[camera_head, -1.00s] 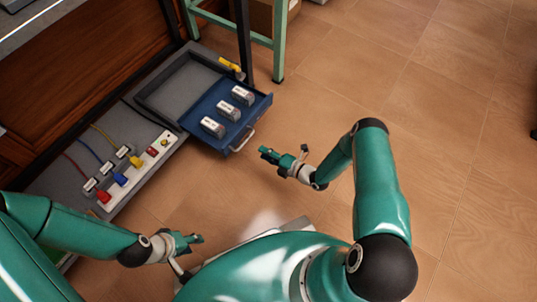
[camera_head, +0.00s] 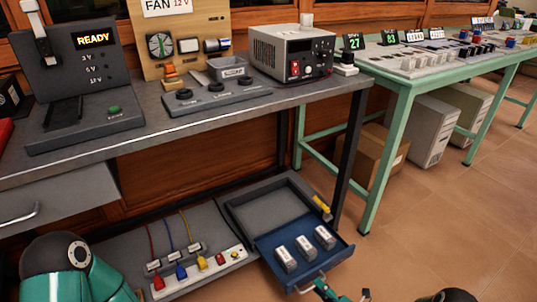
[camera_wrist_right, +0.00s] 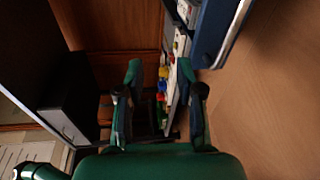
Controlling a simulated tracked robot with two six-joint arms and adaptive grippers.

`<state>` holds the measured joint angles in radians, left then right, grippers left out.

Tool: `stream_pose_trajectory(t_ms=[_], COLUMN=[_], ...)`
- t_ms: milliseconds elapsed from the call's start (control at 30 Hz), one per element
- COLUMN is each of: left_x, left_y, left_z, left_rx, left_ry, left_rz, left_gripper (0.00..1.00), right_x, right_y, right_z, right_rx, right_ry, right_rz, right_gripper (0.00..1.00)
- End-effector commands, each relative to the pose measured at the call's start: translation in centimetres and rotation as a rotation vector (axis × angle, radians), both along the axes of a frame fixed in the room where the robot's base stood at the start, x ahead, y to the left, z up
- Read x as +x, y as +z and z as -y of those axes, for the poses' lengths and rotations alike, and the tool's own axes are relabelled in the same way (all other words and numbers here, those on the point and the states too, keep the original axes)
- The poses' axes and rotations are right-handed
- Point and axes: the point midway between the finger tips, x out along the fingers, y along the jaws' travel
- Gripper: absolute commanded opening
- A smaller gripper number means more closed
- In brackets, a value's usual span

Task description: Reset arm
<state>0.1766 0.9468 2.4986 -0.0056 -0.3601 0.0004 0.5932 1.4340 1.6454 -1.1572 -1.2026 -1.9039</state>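My right gripper (camera_head: 328,291) shows only in part at the bottom edge of the head view, just in front of the open blue drawer's handle side. In the right wrist view its two green fingers (camera_wrist_right: 160,80) stand apart with nothing held between them. The blue drawer (camera_head: 262,246) is pulled out at the low shelf and holds three grey blocks with white labels. Its blue front (camera_wrist_right: 216,28) also shows at the top right of the wrist view. A teal part of my left arm (camera_head: 75,270) is at the lower left; the left gripper is out of view.
A power strip (camera_head: 205,273) with coloured plugs lies beside the drawer. The grey workbench (camera_head: 140,138) above carries a READY display unit, a fan panel and a power supply (camera_head: 292,52). A green table (camera_head: 402,95) stands to the right. The floor (camera_head: 450,220) at the lower right is clear.

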Motion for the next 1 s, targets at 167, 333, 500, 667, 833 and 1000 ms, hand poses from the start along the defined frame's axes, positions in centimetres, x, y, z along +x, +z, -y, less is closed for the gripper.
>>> stream_pose_trajectory(t_ms=[167, 333, 500, 667, 833, 1000], left_x=[0.0, 0.0, 0.0, 0.0, 0.0, 0.0], left_y=[0.0, 0.0, 0.0, 0.0, 0.0, 2.9], left_z=[0.0, 0.0, 0.0, 0.0, 0.0, 0.0], left_rx=[0.0, 0.0, 0.0, 0.0, 0.0, 0.0], left_ry=[0.0, 0.0, 0.0, 0.0, 0.0, 0.0], left_rz=[0.0, 0.0, 0.0, 0.0, 0.0, -0.001], left_gripper=[0.4, 0.4, 0.4, 0.4, 0.4, 0.4], right_x=[0.7, -5.3, -14.3, -21.4, -24.9, -25.3], right_y=[6.4, 6.4, 4.9, 3.6, 3.3, 6.1], right_z=[-5.6, -7.4, -6.8, -6.0, -5.8, -5.9], right_rx=[0.123, 0.406, 0.704, 0.918, 1.107, 1.211], right_ry=[-0.055, -0.339, -0.793, -1.219, -1.569, -1.691], right_rz=[-0.312, -0.881, -1.38, -1.659, -1.777, -1.79], right_gripper=[0.36, 0.36, 0.36, 0.36, 0.36, 0.36])
